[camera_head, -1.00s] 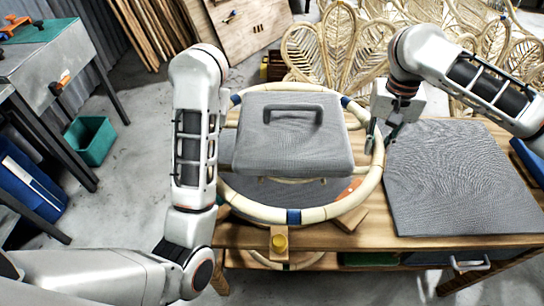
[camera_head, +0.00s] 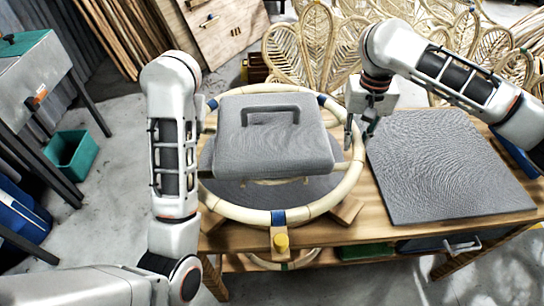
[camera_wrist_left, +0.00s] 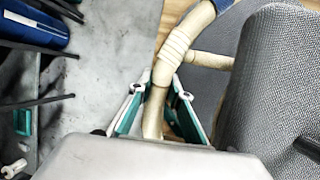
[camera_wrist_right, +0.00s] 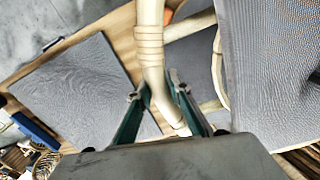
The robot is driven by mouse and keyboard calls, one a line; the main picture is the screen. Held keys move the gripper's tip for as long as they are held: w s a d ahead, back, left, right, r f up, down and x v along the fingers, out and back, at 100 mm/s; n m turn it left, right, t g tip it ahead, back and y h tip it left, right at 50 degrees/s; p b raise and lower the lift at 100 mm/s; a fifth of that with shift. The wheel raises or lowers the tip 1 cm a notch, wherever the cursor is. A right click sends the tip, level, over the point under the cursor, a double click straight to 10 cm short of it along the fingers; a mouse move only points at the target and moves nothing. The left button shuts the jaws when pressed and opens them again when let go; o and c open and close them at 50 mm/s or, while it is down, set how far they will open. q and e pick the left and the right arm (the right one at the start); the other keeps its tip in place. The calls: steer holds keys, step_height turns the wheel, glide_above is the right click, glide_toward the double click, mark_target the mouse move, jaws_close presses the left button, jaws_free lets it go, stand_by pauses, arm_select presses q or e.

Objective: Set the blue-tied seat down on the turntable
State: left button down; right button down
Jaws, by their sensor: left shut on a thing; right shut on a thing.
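The blue-tied seat is a pale rattan ring (camera_head: 241,212) with blue bindings, level over the workbench. The grey turntable disc (camera_head: 312,190) shows inside and below the ring; I cannot tell whether they touch. My right gripper (camera_head: 358,126) is shut on the ring's right side; its fingers straddle the rattan in the right wrist view (camera_wrist_right: 160,98). My left gripper is hidden behind my arm in the head view. In the left wrist view the left gripper (camera_wrist_left: 158,95) is shut on the ring's opposite side.
A grey padded block with a handle (camera_head: 273,140) covers the ring's middle. A grey mat (camera_head: 445,165) lies on the wooden bench (camera_head: 350,236) at right. Rattan chair backs (camera_head: 310,45) stand behind.

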arm_select(q)
steer(key=shift+w, duration=0.1)
arm_select(e)
steer(key=shift+w, duration=0.15)
